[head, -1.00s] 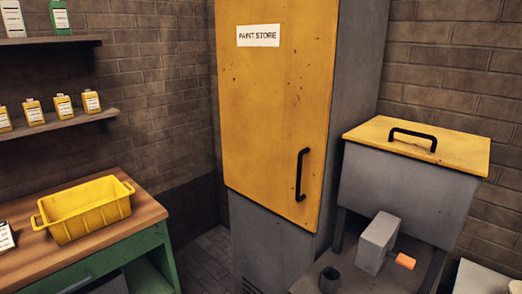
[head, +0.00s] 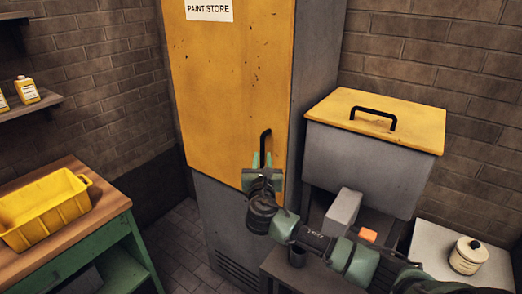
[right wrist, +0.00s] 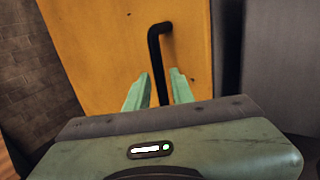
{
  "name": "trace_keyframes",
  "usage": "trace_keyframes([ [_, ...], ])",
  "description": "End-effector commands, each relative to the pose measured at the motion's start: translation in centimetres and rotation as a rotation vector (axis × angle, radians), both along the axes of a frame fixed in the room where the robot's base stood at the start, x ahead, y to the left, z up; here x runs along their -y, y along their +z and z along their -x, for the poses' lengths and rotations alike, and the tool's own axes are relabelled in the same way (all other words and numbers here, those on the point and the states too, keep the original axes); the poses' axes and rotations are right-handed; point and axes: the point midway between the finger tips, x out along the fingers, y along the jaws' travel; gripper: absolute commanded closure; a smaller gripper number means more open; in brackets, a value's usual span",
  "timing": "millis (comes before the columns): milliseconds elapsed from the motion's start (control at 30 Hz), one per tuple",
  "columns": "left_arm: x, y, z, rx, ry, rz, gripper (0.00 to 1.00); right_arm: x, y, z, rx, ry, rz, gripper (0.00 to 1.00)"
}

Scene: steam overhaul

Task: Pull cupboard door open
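The yellow cupboard door (head: 230,90) carries a "PAINT STORE" label and looks shut against its grey cupboard (head: 318,70). Its black bar handle (head: 265,142) is upright near the door's right edge. It also shows in the right wrist view (right wrist: 155,50). My right gripper (head: 263,170) is at the lower part of the handle and hides its lower end. In the right wrist view the green fingers (right wrist: 158,90) are apart, one on each side of the bar, with gaps showing. My left gripper is not in view.
A grey bin with a yellow lid (head: 375,115) stands right of the cupboard, close to my right arm. A grey block with an orange end (head: 343,212) and a white pot (head: 468,255) are nearby. A yellow crate (head: 45,210) is on the bench at left.

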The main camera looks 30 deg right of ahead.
Motion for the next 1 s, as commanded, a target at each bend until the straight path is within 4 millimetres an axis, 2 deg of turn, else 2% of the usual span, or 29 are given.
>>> trace_keyframes([
  [100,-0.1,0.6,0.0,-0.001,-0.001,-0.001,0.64,1.1,0.1,-1.6,-0.001,-0.002,-0.001,0.77],
  [233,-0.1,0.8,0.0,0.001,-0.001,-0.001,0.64,1.8,0.1,-2.7,0.000,-0.001,-0.001,0.77],
  [600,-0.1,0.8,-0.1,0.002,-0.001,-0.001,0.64,2.1,-0.1,-3.2,-0.001,0.001,-0.003,0.77],
  [700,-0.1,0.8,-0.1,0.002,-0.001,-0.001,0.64,2.1,-0.1,-3.2,-0.001,0.001,-0.004,1.00],
  [1000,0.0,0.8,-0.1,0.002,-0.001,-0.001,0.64,2.1,-0.1,-3.2,-0.001,0.001,-0.004,1.00],
])
